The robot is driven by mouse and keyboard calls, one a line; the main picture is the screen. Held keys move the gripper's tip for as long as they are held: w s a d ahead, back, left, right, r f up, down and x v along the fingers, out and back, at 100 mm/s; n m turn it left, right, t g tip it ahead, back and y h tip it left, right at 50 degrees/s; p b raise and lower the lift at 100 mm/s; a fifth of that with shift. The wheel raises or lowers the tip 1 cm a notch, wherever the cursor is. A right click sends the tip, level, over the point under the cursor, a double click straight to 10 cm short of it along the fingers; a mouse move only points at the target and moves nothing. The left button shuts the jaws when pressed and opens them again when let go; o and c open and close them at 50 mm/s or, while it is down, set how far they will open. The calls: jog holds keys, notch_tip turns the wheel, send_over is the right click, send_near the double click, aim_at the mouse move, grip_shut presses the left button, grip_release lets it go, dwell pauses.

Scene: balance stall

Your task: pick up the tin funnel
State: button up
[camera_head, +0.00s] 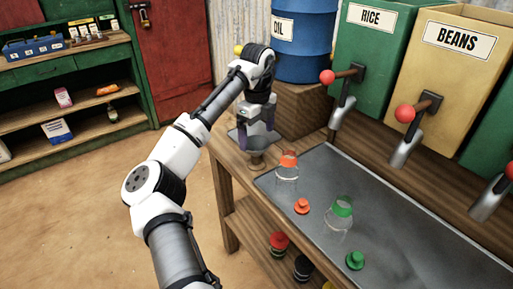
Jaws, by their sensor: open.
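The tin funnel (256,146) appears as a small grey, flared piece at the left end of the wooden counter, just below my gripper. A darker brown round piece shows under it, and I cannot tell whether it is part of the funnel. My gripper (258,137) points down with its purple-grey fingers apart, over and around the funnel's upper part. I cannot tell whether the fingers touch it. The wrist and fingers partly hide the funnel.
A grey metal tray (400,225) covers much of the counter. Clear jars with an orange lid (288,160) and a green lid (342,206) stand near the funnel. Loose orange (302,206) and green (355,260) lids lie nearby. A blue oil drum (304,40) stands behind.

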aim_at(256, 142)
jog(key=shift+w+a+f+p, duration=0.1)
jog(key=shift+f+p, duration=0.2)
jog(key=shift+f, duration=1.3)
jog(key=shift+w+a+f+p, duration=0.1)
jog(key=shift+f+p, duration=0.2)
jog(key=shift+f, duration=1.3)
jog(key=c, duration=1.1)
jog(key=shift+o, duration=0.2)
jog(key=shift+r, duration=0.1)
